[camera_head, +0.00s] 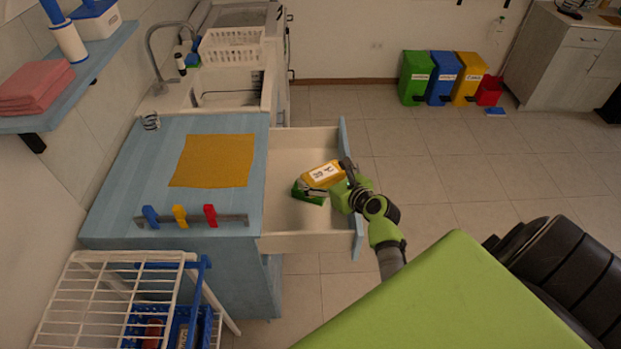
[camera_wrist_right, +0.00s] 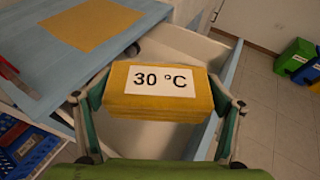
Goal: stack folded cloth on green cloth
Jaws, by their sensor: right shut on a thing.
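A yellow folded cloth (camera_head: 322,174) with a white label is in my right gripper (camera_head: 342,180), over the open drawer. In the right wrist view the yellow folded cloth (camera_wrist_right: 160,103) reads "30 °C" and sits between the two fingers of the right gripper (camera_wrist_right: 158,95), which is shut on it. A green cloth (camera_head: 308,194), folded, shows in the head view just below and left of the yellow one, partly covered by it. I cannot tell whether the two touch. The green cloth is hidden in the right wrist view. My left gripper is not in view.
The open drawer (camera_head: 288,216) has free floor around the cloths. A flat orange cloth (camera_head: 213,161) lies on the blue counter (camera_head: 120,180), near a rail with coloured clips (camera_head: 180,215). A white wire rack (camera_head: 100,300) stands at lower left. Coloured bins (camera_head: 444,77) stand far back.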

